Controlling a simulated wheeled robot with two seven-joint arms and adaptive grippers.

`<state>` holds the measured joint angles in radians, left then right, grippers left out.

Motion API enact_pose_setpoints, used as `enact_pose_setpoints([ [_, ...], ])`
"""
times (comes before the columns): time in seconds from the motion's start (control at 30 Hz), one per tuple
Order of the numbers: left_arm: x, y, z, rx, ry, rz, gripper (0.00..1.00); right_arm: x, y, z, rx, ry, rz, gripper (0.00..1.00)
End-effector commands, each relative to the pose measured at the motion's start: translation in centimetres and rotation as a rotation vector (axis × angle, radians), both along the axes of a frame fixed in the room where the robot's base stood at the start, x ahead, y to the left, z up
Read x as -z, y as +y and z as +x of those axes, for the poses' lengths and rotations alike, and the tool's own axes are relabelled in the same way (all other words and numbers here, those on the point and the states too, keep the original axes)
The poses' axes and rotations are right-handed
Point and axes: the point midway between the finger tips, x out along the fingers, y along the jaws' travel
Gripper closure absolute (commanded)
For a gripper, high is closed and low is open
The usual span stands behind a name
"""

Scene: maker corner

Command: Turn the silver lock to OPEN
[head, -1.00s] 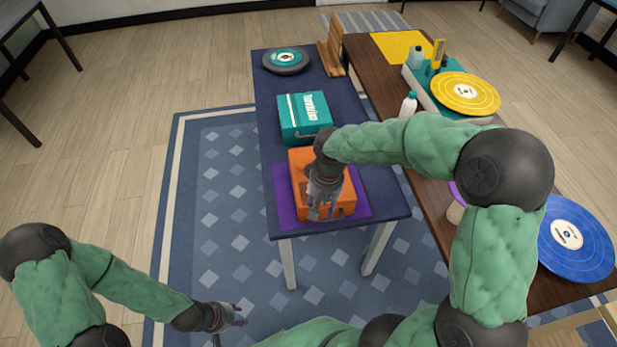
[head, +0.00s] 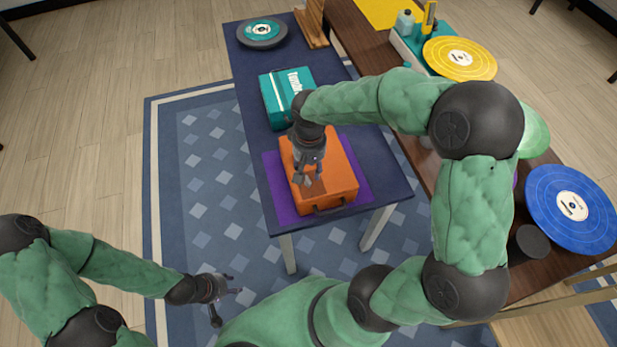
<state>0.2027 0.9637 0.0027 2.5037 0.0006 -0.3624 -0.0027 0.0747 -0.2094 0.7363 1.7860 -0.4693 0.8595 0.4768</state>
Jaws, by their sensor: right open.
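An orange case (head: 340,172) lies on a purple mat (head: 283,212) near the front end of the dark blue table. A dark handle (head: 330,206) shows on its front side. I cannot make out a silver lock in this view; it may be too small or hidden behind my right gripper. My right gripper (head: 308,183) points down over the left part of the case's top, open and empty. Whether its fingertips touch the case I cannot tell. My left gripper (head: 236,284) is open and empty, over the rug, away from the table.
A teal case (head: 276,105) stands behind the orange case. A dark turntable-like disc (head: 262,33) and a wooden rack (head: 312,25) are at the table's far end. The brown table (head: 368,48) on the right holds yellow (head: 460,58) and blue discs (head: 570,205).

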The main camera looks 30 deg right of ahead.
Motion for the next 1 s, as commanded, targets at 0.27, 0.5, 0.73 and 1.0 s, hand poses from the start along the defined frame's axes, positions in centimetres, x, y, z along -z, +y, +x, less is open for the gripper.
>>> enact_pose_setpoints([
  [0.27, 1.7, 0.0, 0.0, 0.000, -0.001, 0.000, 0.60, 4.3, 0.0, 0.0, -0.001, 0.001, 0.000, 0.57],
  [0.5, 2.0, 0.0, 0.0, 0.000, -0.001, 0.000, 0.60, 5.2, 0.0, 0.1, 0.000, -0.002, 0.001, 0.57],
  [0.73, 1.9, 0.0, 0.0, 0.000, -0.001, 0.000, 0.60, 5.2, 0.0, 0.0, 0.000, -0.002, 0.001, 0.57],
  [1.0, 1.9, 0.0, 0.0, 0.000, -0.001, 0.000, 0.60, 5.2, 0.0, 0.0, 0.000, -0.001, 0.000, 1.00],
])
